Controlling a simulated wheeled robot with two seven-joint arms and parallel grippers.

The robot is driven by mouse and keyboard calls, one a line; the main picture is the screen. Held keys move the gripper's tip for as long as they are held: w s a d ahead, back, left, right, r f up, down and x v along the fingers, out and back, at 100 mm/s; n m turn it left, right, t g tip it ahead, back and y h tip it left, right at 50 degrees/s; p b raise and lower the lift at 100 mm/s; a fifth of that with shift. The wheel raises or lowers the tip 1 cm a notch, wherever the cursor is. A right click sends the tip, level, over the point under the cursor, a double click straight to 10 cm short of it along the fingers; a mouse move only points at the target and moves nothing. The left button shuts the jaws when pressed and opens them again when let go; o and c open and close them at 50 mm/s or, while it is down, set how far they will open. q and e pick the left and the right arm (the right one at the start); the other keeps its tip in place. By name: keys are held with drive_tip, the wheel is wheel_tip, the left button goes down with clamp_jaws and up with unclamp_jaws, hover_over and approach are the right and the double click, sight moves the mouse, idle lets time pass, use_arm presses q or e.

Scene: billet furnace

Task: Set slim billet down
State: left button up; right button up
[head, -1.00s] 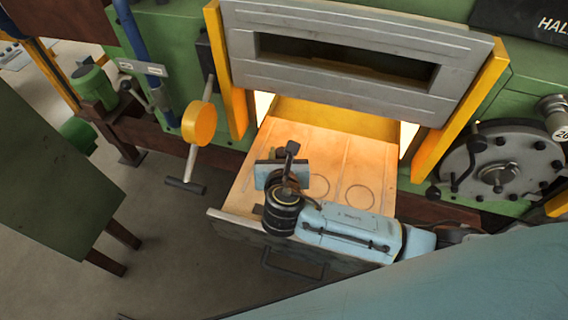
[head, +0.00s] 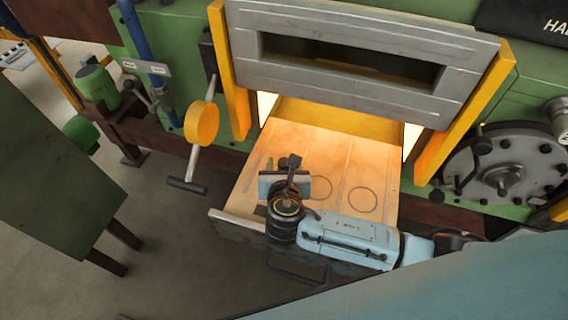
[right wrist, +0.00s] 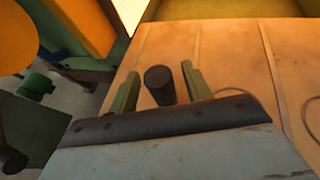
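The slim billet (right wrist: 160,86) is a short dark cylinder, seen end-on in the right wrist view between my fingers. My right gripper (right wrist: 159,84) is open around it, with a narrow gap showing on each side. The billet's lower end is hidden, so I cannot tell whether it touches the plate. In the head view my right gripper (head: 289,163) is over the left part of the glowing furnace's pale hearth plate (head: 338,153). My left gripper is not in view.
Two drawn circles (head: 363,200) lie on the plate right of my gripper, between raised strips. The raised grey furnace door (head: 350,100) and yellow posts (head: 465,115) stand behind. A yellow disc with a handle (head: 201,124) hangs at the left. A green table (head: 50,180) stands far left.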

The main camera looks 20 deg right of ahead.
drive_tip(key=shift+r, duration=0.15)
drive_tip(key=v, duration=1.2)
drive_tip(key=shift+p, duration=0.45)
